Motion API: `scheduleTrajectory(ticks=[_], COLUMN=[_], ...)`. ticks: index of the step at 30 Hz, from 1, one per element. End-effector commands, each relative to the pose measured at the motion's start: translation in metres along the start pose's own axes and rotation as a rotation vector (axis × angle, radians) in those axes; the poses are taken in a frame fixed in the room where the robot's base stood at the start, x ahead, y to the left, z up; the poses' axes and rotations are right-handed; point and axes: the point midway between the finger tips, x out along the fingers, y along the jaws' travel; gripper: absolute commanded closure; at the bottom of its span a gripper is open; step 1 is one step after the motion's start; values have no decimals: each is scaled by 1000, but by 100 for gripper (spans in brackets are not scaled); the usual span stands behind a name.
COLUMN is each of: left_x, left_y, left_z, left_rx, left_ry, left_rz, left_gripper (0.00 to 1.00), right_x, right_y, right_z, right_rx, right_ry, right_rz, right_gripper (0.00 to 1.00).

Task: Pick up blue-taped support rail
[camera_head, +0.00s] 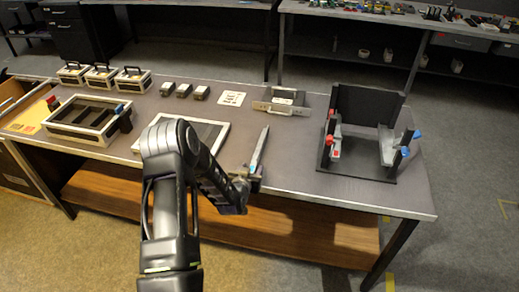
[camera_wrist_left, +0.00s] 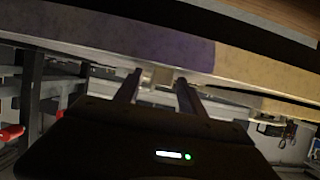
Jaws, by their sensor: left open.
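A long, narrow grey rail with a pale blue strip (camera_head: 259,149) lies on the table towards its front edge, pointing away from me. My left gripper (camera_head: 249,178) is at the rail's near end, by the table's front edge. In the left wrist view its two fingers (camera_wrist_left: 158,88) are apart, with a small pale block-like end between them, in front of a metal edge. I cannot tell whether the fingers touch it. My right gripper is in neither view.
A black fixture with red and blue knobs (camera_head: 345,105) stands on the right of the table (camera_head: 290,160). A grey bracket (camera_head: 281,104) lies behind the rail. A shallow tray (camera_head: 212,135) is left of it, partly behind my arm. An open-topped box (camera_head: 76,133) stands farther left.

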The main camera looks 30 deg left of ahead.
Motion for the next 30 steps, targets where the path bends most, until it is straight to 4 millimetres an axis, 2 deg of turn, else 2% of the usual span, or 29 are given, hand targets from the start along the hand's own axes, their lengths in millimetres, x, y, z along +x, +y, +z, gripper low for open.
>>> scheduleTrajectory(ticks=[12, 30], left_x=[0, 0], left_y=[0, 0], left_z=[0, 0], left_rx=[0, 0], left_ry=[0, 0], left_rz=[0, 0], left_gripper=[53, 100], right_x=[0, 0], right_y=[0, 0], right_z=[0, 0], right_rx=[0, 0], right_ry=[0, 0], right_rz=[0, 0], right_gripper=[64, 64])
